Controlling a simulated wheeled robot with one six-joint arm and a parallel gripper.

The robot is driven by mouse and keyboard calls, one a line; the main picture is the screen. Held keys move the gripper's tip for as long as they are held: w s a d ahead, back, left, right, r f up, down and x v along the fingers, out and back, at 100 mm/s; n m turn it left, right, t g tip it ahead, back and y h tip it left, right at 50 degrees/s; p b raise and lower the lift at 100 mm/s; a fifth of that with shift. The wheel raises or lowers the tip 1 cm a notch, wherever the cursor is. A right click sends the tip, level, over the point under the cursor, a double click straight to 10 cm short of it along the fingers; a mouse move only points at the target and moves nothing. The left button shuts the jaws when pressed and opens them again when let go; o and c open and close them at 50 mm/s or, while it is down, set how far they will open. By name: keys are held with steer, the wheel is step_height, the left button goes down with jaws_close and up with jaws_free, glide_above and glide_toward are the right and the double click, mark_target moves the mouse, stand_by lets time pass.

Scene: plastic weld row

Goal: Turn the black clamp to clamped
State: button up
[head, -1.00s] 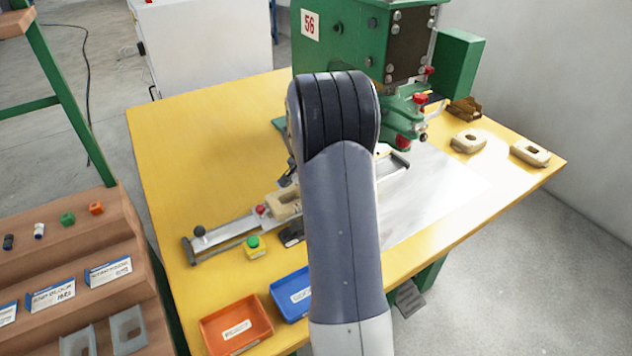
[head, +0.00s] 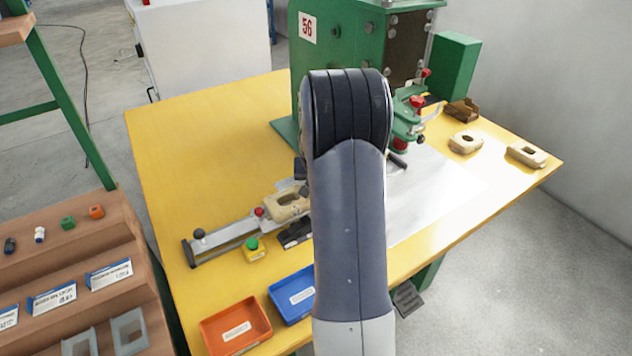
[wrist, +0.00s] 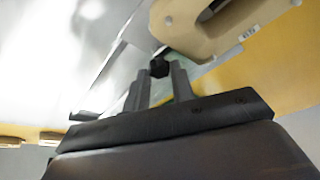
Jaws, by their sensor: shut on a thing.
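In the wrist view, the black knob of the black clamp (wrist: 159,67) sits between the fingertips of my gripper (wrist: 158,75), which is shut on it. The clamp is beside a beige ring-shaped part (wrist: 216,36). In the head view my own arm hides my gripper and the clamp's knob, so I cannot tell the clamp's angle there. The beige part also shows in the head view (head: 287,208), on a long metal fixture (head: 228,238) left of my arm.
The green press (head: 345,60) stands behind my arm on the yellow table (head: 190,150). An orange tray (head: 236,324) and a blue tray (head: 292,296) lie at the front. A yellow box with a green button (head: 253,250) is near the fixture. Loose beige parts (head: 526,154) lie at right.

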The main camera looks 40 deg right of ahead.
steer(key=o, duration=1)
steer(key=shift+m, duration=0.3)
